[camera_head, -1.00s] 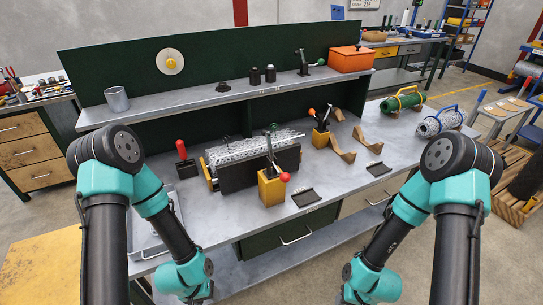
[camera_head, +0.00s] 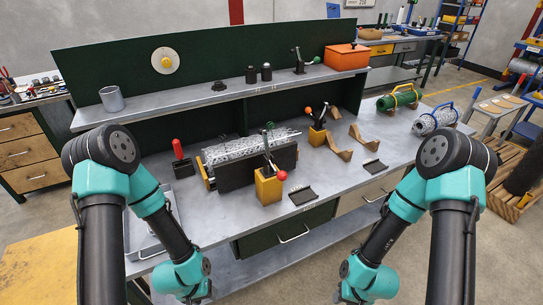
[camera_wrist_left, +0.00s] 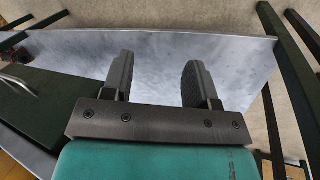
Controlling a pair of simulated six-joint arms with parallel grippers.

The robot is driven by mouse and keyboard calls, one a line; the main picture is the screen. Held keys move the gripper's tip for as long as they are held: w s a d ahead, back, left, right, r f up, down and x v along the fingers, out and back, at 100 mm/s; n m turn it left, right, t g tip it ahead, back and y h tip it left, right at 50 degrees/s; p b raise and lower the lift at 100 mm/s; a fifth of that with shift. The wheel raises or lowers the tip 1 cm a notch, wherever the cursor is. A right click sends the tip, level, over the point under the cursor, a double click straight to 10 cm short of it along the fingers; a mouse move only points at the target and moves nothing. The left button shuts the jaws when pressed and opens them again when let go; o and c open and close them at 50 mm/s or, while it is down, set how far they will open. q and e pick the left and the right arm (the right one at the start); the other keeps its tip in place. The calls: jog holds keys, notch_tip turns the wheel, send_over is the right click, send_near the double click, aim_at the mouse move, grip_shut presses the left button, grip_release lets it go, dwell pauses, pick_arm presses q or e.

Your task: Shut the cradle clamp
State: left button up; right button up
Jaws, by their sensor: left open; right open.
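A grey wire-mesh roll (camera_head: 240,147) lies in a dark cradle (camera_head: 243,176) on the bench. A yellow block (camera_head: 268,189) stands at its front, with a dark lever and a red ball knob (camera_head: 281,175). The head view shows both my arms bent down in front of the bench, clear of the cradle; no right fingers show.
A red-handled tool (camera_head: 178,150) stands left of the cradle. A shelf (camera_head: 225,94) runs behind. The bench between cradle and front edge is partly clear.

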pick_arm(q)
jog(key=shift+o, duration=0.3)
jog(key=s+d+r+m+g+y, duration=0.2)
jog(key=d+r+m+g, duration=0.25)
jog(key=d+m, duration=0.45)
jog(key=w+d+r+m+t+y, duration=0.5)
jog(key=r+m+y, duration=0.1)
jog(key=r+m, duration=0.25)
jog(key=w+d+r+m+t+y, duration=0.55)
jog(key=r+m, duration=0.25)
jog(key=m, duration=0.2)
jog(key=d+r+m+t+h, duration=0.1)
jog(key=d+r+m+t, duration=0.3)
jog(key=d+r+t, duration=0.5)
jog(key=d+r, duration=0.2)
jog(key=d, duration=0.1)
jog(key=shift+d+r+m, duration=0.15)
jog(key=shift+d+m, duration=0.2)
